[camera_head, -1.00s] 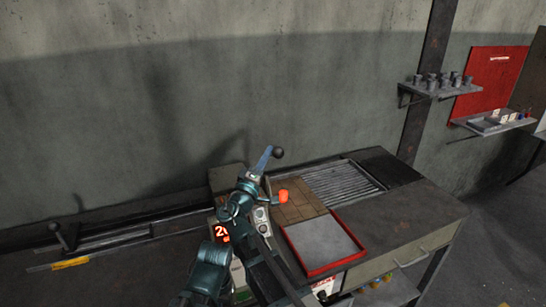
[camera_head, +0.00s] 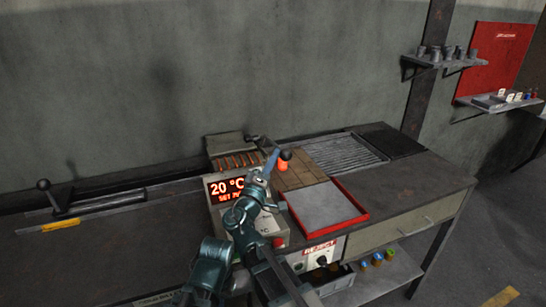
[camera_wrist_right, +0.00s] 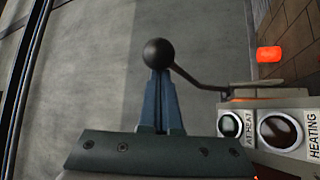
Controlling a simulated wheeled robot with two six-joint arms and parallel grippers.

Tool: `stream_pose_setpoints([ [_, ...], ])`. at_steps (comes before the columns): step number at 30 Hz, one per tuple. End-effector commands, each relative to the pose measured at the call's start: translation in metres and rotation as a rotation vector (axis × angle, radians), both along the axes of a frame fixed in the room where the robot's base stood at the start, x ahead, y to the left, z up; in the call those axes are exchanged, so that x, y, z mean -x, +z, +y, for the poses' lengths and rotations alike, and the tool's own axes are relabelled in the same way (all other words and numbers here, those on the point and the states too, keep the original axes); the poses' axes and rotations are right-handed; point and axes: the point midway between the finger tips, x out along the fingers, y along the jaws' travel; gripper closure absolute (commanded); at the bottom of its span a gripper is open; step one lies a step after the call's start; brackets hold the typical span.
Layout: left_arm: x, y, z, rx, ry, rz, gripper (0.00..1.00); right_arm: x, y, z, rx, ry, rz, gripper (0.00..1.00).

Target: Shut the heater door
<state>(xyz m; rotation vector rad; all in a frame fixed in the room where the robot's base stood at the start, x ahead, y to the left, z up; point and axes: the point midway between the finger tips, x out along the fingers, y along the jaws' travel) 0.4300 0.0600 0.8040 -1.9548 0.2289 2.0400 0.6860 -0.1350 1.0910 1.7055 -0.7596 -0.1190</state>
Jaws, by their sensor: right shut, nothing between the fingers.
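The heater (camera_head: 216,205) stands on the bench with a red display reading 20 °C. Glowing orange bars (camera_head: 237,160) show at its top, with a grey plate (camera_head: 224,143) behind them; I cannot tell for sure which part is the door. A dark rod ends in a black ball knob (camera_head: 285,155), also large in the right wrist view (camera_wrist_right: 159,53). There the rod runs from the ball toward the heater's lamp panel (camera_wrist_right: 268,130). My right gripper (camera_head: 271,160) is shut and empty, its blue fingertips at the knob; contact is unclear. My left gripper is out of view.
A red-rimmed tray (camera_head: 345,222) and a slatted grate (camera_head: 345,153) lie farther right. A lever with a ball (camera_head: 44,186) stands at left.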

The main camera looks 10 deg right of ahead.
Motion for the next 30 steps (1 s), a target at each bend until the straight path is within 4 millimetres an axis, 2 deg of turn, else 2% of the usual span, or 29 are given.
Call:
stream_pose_setpoints([
  [5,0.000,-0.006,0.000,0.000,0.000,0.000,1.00,0.001,-0.006,-0.001,0.000,-0.001,0.000,1.00],
  [20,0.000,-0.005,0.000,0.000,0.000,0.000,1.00,0.001,-0.005,-0.001,0.000,-0.002,-0.001,1.00],
  [25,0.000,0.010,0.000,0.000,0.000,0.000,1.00,-0.001,0.010,0.000,0.000,-0.001,-0.001,1.00],
  [30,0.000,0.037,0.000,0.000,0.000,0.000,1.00,-0.008,0.037,0.001,0.000,-0.001,0.000,1.00],
])
